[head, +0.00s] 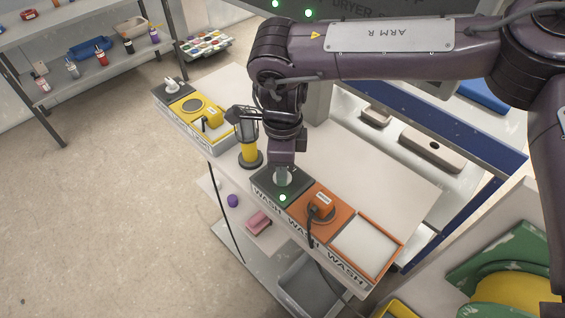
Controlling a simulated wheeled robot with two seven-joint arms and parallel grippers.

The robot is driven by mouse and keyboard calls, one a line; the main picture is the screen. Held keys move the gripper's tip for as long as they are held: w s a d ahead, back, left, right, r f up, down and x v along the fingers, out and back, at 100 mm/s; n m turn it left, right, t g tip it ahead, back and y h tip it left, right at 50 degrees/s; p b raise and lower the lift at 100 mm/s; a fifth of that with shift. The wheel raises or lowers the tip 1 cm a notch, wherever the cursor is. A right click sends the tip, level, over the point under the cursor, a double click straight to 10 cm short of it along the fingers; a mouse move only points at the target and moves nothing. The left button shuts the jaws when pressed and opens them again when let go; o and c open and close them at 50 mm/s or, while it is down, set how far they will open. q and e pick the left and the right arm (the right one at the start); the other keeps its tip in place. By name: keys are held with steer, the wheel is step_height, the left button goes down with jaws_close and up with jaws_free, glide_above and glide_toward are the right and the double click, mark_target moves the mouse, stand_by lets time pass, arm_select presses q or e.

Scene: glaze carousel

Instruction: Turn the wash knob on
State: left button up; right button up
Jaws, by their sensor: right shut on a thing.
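The wash station is the block lettered WASH (300,232) along the front edge of the table. Its dark left panel carries the wash knob (282,178), mostly hidden under my right gripper (282,174). My right gripper points down and is shut on the knob. A small green light (282,198) glows on the panel just in front of it. My left gripper is not in view.
A yellow station (196,115) with its own pale knob (172,86) stands at the table's far left. A yellow-and-black upright object (249,152) stands close left of my right gripper. The white tabletop (385,185) right of the arm is clear.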

steer(key=shift+m, duration=1.1)
steer(key=shift+w, duration=0.1)
steer(key=o, duration=1)
step_height(320, 180, up, 8)
steer(key=shift+f+b, duration=0.1)
steer(key=shift+b, duration=0.35)
